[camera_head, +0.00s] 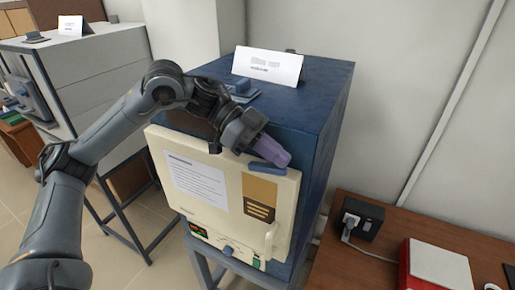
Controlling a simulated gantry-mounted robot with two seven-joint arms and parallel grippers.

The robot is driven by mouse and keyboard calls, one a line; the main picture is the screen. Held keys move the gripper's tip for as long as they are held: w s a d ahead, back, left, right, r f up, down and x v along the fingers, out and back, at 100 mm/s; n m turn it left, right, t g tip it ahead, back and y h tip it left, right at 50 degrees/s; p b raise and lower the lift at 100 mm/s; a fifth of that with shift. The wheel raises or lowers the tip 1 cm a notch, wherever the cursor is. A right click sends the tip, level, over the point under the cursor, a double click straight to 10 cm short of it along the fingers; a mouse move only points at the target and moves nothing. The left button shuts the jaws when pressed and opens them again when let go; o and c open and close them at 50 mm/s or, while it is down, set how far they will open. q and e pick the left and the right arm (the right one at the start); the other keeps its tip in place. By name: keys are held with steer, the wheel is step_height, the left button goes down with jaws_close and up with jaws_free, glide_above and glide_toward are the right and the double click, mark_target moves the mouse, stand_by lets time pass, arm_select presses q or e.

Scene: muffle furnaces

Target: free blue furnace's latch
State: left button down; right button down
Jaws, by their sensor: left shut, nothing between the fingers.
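The blue furnace (318,125) stands on a metal stand in the middle of the head view. Its cream door (215,205) is shut and carries a printed sheet and a tan label. A small blue latch (267,168) lies across the door's top edge. My left gripper (281,158), with purplish fingers, is shut and empty right above the latch. I cannot tell whether the fingers touch it. A pale handle (270,240) is at the door's lower right. My right gripper is not in view.
A folded white card (268,66) stands on the furnace top. A light grey cabinet (100,70) is at the left. A wooden table (375,255) at the right bears a black socket box (358,216) and a red and white box (436,265). A wall is close behind.

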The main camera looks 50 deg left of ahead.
arm_select(q)
steer(key=shift+w+d+f, duration=0.15)
steer(key=shift+d+f, duration=0.05)
steer(key=shift+d, duration=0.1)
stand_by(0.4)
